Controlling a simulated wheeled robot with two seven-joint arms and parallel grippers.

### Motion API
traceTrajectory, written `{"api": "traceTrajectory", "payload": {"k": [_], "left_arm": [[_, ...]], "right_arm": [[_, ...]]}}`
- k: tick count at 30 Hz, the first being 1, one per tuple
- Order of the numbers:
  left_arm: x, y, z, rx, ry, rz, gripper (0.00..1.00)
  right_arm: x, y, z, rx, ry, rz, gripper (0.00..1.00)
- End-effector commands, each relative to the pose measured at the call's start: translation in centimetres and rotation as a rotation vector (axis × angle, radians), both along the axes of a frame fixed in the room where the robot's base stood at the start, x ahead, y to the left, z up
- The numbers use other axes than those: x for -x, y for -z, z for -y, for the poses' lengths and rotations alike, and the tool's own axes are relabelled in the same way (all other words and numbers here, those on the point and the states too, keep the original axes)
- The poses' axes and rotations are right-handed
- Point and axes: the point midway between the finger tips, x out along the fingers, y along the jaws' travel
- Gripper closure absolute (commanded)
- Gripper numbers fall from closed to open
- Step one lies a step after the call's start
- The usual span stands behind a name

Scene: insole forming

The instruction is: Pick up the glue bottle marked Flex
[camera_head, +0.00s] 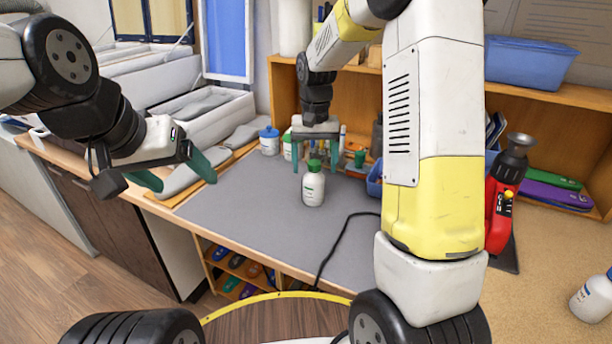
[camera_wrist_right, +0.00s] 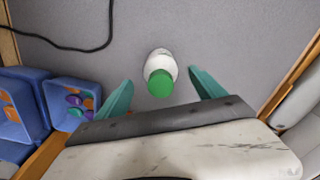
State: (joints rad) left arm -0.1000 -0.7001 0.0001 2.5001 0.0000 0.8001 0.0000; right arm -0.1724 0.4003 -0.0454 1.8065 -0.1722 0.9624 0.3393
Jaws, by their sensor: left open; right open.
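A white bottle with a green cap (camera_head: 313,188) stands upright on the grey mat in the head view; any marking on it is too small to read. In the right wrist view the same bottle (camera_wrist_right: 160,70) lies between and just beyond the fingertips. My left gripper (camera_head: 186,180) is open and empty over the left edge of the bench. Another white bottle (camera_head: 593,297) stands at the far right.
A blue-capped white jar (camera_head: 269,141) stands at the mat's back edge. Grey insole forms (camera_head: 192,172) lie at the left. A red heat tool (camera_head: 502,200) stands right of my right arm. A black cable (camera_head: 343,240) crosses the mat (camera_head: 235,205), whose middle is mostly clear.

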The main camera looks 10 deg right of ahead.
Motion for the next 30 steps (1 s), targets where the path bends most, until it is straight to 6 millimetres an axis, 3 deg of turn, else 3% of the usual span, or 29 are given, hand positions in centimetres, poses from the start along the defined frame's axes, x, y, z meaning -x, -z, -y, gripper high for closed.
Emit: {"api": "traceTrajectory", "payload": {"k": [6, 14, 26, 27, 30], "left_arm": [[0.0, 0.0, 0.0, 0.0, 0.0, 0.0, 0.22], [0.0, 0.0, 0.0, 0.0, 0.0, 0.0, 0.22], [0.0, 0.0, 0.0, 0.0, 0.0, 0.0, 0.22], [0.0, 0.0, 0.0, 0.0, 0.0, 0.0, 0.22], [0.0, 0.0, 0.0, 0.0, 0.0, 0.0, 0.22]], "right_arm": [[0.0, 2.9, -0.1, 0.001, 0.0, -0.003, 0.21], [-0.1, 3.2, -0.1, 0.0, 0.0, -0.001, 0.21], [-0.1, 3.2, -0.1, 0.0, 0.0, -0.001, 0.95], [-0.1, 3.1, -0.1, 0.0, 0.0, 0.0, 1.0], [-0.1, 3.1, -0.1, 0.0, 0.0, 0.0, 1.0]]}}
